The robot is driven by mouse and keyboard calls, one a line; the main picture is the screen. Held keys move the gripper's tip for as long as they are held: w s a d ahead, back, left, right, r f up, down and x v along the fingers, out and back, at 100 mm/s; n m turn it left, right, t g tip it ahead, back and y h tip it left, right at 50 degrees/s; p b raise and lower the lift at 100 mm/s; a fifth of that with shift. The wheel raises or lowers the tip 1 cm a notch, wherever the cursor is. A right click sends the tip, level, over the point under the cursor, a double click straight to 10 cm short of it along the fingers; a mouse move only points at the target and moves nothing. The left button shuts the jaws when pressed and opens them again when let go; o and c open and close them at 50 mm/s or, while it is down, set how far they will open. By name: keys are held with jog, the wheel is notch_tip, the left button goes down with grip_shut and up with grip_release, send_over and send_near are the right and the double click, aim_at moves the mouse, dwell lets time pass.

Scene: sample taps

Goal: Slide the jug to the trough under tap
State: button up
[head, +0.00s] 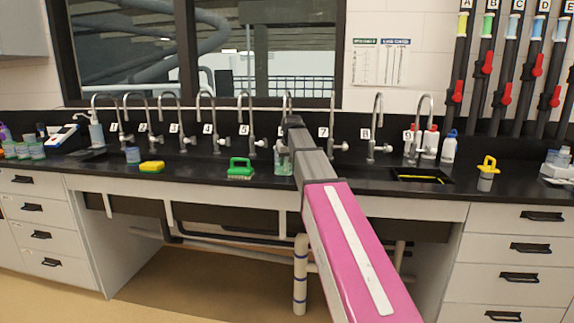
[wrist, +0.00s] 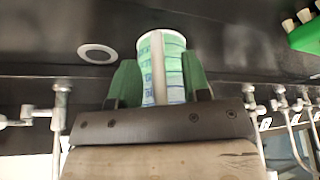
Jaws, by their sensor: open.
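The jug (wrist: 175,62), pale with green and blue bands and a white upright handle, stands on the black bench in the wrist view. My gripper (wrist: 160,82) is open, with one green finger on each side of the jug; I cannot tell whether they touch it. In the head view my own arm partly hides a small pale container (head: 282,162), which appears to be the jug, near the middle taps. The numbered taps, such as tap 7 (head: 336,140), line the back of the bench. A dark recessed basin (head: 422,176) lies under tap 9 (head: 428,110).
A green brush (head: 241,170) and a yellow sponge (head: 151,166) lie left of the jug. A yellow-topped cup (head: 487,175) stands far right. A round drain-like disc (wrist: 97,53) is beside the jug. Bare bench lies between the jug and basin.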

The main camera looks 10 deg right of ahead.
jog(key=v, duration=0.9)
